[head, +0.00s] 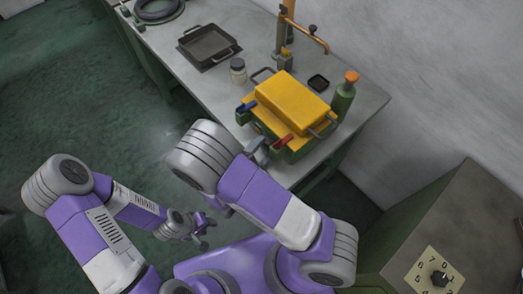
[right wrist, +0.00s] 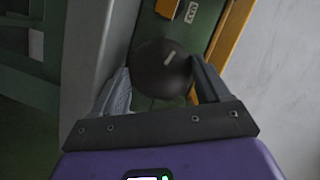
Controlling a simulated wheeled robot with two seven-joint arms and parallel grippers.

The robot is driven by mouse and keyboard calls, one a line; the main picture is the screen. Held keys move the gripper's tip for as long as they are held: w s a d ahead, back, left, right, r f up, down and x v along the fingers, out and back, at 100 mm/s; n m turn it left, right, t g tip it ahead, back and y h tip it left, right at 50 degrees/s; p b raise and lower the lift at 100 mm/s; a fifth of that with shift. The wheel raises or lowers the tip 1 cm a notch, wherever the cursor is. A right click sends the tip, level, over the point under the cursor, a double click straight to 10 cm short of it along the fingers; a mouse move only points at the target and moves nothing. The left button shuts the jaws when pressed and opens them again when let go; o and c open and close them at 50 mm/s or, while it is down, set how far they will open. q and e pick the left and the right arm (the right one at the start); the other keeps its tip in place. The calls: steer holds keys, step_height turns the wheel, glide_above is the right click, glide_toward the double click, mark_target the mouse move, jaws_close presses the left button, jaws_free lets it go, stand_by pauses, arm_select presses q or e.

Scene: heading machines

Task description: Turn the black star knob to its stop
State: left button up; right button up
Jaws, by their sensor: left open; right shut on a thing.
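The black knob (right wrist: 162,68), dark and rounded with a white line on its face, sits on the green machine (right wrist: 206,22) in the right wrist view. My right gripper (right wrist: 160,85) has one finger on each side of it and is shut on it. In the head view my right gripper (head: 260,150) is at the near left side of the green machine (head: 300,152) with the yellow top (head: 292,97); the knob is hidden there. My left gripper (head: 203,228) is open and empty, low over the floor, away from the bench.
The machine has a blue handle (head: 246,107) and a red handle (head: 283,141) near the gripper. A green bottle (head: 343,100), a jar (head: 238,72) and a black tray (head: 208,44) stand on the bench (head: 185,20). A cabinet with a numbered dial (head: 436,277) is at lower right.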

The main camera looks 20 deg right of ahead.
steer(key=o, duration=0.8)
steer(key=shift+p+v, duration=0.6)
steer(key=shift+v, duration=3.2)
